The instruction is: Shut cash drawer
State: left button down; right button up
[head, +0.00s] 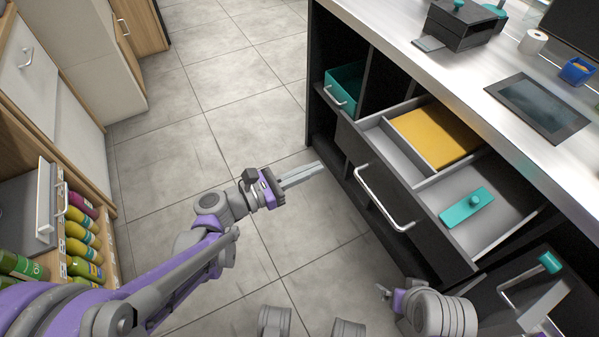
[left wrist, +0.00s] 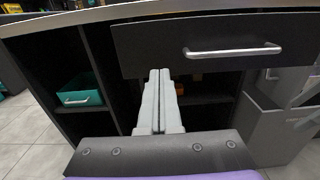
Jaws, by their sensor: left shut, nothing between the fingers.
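The cash drawer (head: 368,159) stands pulled out of the dark counter, with a silver bar handle (head: 384,198) on its front. Inside it lie a yellow block (head: 436,134) and a teal piece with a knob (head: 467,207). In the left wrist view the drawer front (left wrist: 214,40) and its handle (left wrist: 233,50) are above and ahead of the fingers. My left gripper (head: 302,175) is shut and empty, left of the drawer and apart from it. My right gripper (head: 384,291) is low in the head view, below the drawer; its fingers are too small to read.
A teal bin (head: 343,88) sits in an open shelf left of the drawer. A lower compartment with a silver handle (head: 525,281) stands out below right. Bottles (head: 82,232) fill a rack at left. The tiled floor between is clear.

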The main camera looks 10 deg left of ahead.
aim_at(418, 125)
pick_arm(q)
jog(key=b+x, duration=0.1)
jog(key=x, duration=0.7)
jog(key=shift+w+d, duration=0.3)
jog(key=x, duration=2.3)
jog(key=shift+w+d+p, duration=0.25)
jog(key=shift+p, duration=0.15)
jog(key=shift+s+a, duration=0.1)
jog(key=shift+a, duration=0.05)
